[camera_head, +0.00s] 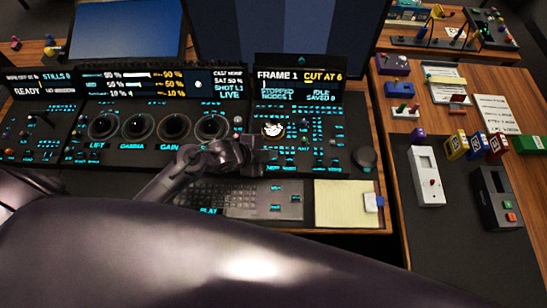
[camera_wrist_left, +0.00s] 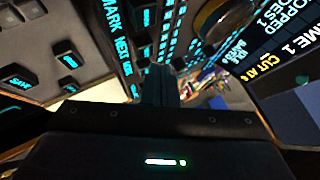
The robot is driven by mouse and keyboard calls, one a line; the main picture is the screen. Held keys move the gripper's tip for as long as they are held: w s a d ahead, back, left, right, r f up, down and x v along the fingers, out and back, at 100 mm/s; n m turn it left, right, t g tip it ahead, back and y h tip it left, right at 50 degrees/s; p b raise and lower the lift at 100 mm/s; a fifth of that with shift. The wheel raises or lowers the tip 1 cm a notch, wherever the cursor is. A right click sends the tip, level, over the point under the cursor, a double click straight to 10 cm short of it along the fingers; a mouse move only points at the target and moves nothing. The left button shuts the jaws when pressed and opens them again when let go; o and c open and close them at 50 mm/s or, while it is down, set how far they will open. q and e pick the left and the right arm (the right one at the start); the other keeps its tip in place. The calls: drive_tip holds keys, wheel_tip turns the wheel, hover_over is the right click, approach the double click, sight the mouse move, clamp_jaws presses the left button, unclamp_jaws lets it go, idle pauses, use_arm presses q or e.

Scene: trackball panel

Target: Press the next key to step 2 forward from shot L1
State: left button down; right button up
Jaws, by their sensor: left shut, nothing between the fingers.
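The dark control panel (camera_head: 352,183) has glowing cyan keys and several trackball rings. My left gripper (camera_head: 268,158) is shut and empty, low over the right-hand key block, right of the rings. In the left wrist view its closed fingertips (camera_wrist_left: 161,75) are beside rows of lit keys; I cannot tell whether they touch. A label reading NEXT (camera_wrist_left: 122,50) is left of the fingertips there, beside MARK. The right screen (camera_head: 298,78) reads FRAME 1, CUT AT 6, STOPPED, NODES 1, IDLE, SAVED 0. The middle screen (camera_head: 160,83) reads SHOT L1, LIVE. My right gripper is out of view.
A keyboard (camera_head: 225,197) and a yellow note pad (camera_head: 340,203) lie in front of the panel. A round dark knob (camera_head: 364,157) stands at its right. A side desk holds a white device (camera_head: 426,175) and several small boxes. My own arm covers the foreground.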

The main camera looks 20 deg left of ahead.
use_arm(q)
drive_tip(key=shift+f, duration=0.1)
drive_tip(key=shift+f, duration=0.35)
drive_tip(key=shift+f+b, duration=0.55)
drive_tip(key=shift+b, duration=0.05)
idle(0.5)
idle(0.4)
drive_tip(key=shift+r+p, duration=0.95)
drive_tip(key=shift+p, duration=0.05)
wheel_tip(320, 180, up, 5)
drive_tip(key=p, duration=0.5)
drive_tip(key=shift+r, duration=0.1)
idle(1.9)
